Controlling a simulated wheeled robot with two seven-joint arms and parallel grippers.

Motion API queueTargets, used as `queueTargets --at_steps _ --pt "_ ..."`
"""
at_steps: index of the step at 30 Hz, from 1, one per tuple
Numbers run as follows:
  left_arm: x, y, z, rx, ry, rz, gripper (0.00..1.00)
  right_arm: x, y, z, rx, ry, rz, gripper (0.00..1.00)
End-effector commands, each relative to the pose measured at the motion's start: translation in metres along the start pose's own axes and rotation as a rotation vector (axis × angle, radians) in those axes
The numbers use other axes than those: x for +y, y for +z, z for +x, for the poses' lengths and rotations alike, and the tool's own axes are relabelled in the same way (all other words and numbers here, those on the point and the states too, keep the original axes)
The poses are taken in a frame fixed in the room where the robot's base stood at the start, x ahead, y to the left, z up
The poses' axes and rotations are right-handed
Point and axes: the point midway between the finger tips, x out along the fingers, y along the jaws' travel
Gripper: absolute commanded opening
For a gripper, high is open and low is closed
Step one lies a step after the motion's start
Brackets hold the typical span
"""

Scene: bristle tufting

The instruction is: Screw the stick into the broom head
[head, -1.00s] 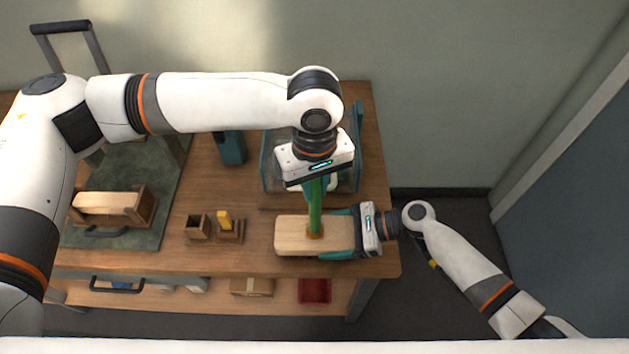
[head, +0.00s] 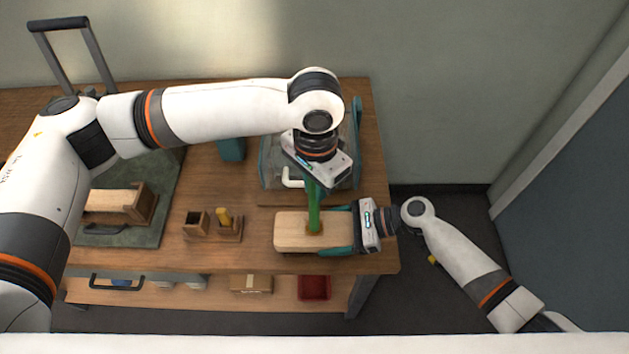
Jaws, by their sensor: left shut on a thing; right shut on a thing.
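The broom head (head: 292,237) is a pale wooden block lying near the right front of the table. The green stick (head: 314,207) stands upright with its lower end at a brownish collar on the block; how deep it sits cannot be seen. My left gripper (head: 313,184) is above the block and shut on the stick's upper part, its fingers partly hidden by its own body. My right gripper (head: 340,234) comes in from the right and is shut on the right end of the broom head, with teal fingers along its sides.
A clear-walled, teal-edged bin (head: 272,172) stands behind the stick. Small wooden holders (head: 229,233), one with a yellow piece, stand left of the broom head. A wooden box (head: 140,205) rests on a green mat (head: 165,190). A red bin (head: 314,287) is on the lower shelf.

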Motion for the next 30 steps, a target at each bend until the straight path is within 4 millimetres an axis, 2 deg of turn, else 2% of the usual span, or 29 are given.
queueTargets --at_steps 3,30 --pt "-0.0013 -0.0001 0.0003 0.0 -0.002 0.282 0.0 0.0002 -0.0003 -0.0001 0.0 0.0 -0.001 0.14" --pt "-0.0013 -0.005 0.0015 0.003 -0.003 2.46 0.0 -0.0002 -0.0003 0.0 0.0 -0.001 -0.001 0.14"
